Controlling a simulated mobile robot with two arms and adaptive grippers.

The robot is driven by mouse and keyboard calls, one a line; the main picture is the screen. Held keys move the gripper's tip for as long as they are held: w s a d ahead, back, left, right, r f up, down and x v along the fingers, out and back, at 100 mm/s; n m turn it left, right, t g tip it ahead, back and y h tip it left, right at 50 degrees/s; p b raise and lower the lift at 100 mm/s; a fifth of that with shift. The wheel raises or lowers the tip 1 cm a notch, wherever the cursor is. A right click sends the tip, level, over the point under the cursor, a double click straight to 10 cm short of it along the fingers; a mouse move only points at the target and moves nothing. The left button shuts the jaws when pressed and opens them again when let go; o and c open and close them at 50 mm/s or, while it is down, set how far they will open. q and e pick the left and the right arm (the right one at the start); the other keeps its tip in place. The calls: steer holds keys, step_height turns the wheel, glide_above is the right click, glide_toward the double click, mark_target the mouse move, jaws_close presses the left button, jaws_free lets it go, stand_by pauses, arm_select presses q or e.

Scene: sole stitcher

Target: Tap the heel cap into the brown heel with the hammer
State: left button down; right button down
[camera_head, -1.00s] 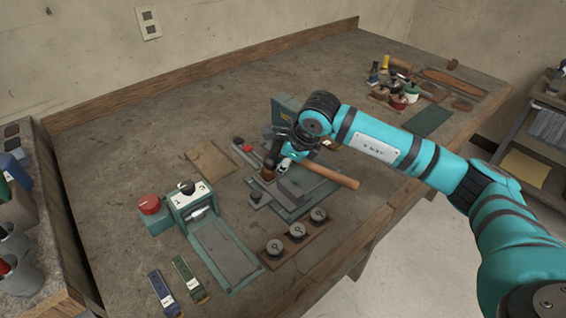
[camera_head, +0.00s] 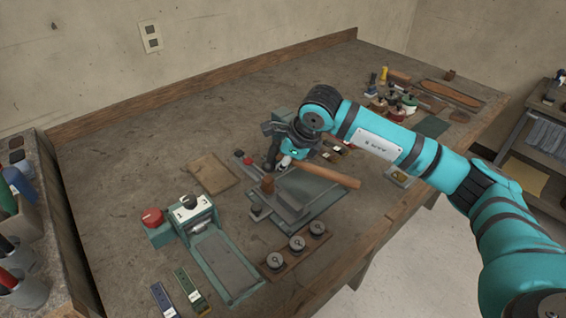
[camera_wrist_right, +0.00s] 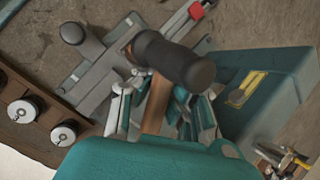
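My right gripper (camera_head: 290,151) is shut on the wooden handle of the hammer (camera_head: 325,173). The handle points right and the dark head hangs at the left, above the fixture. The brown heel (camera_head: 267,185) stands upright on the grey metal fixture (camera_head: 290,208), just below the hammer head, with a small gap showing. In the right wrist view the hammer's dark head (camera_wrist_right: 172,60) covers most of the heel, and the handle runs between the fingers (camera_wrist_right: 160,110). I cannot make out the heel cap. My left gripper is not in view.
A rack of round spools (camera_head: 297,244) lies in front of the fixture. A teal press with a red knob (camera_head: 152,217) stands at the left. A brown sheet (camera_head: 212,173) lies behind. A teal box (camera_wrist_right: 275,95) is close beside my gripper. Bare bench lies at the back left.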

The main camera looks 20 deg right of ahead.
mark_target(278, 185)
steer(key=shift+a, duration=0.1)
step_height(278, 185, down, 6)
steer(key=b, duration=0.5)
steer(key=shift+r, duration=0.2)
step_height(278, 185, up, 6)
steer(key=p, duration=0.3)
steer(key=shift+f, duration=0.15)
steer(key=shift+f, duration=0.1)
steer(key=shift+w+b, duration=0.1)
steer(key=shift+b, duration=0.2)
stand_by(0.4)
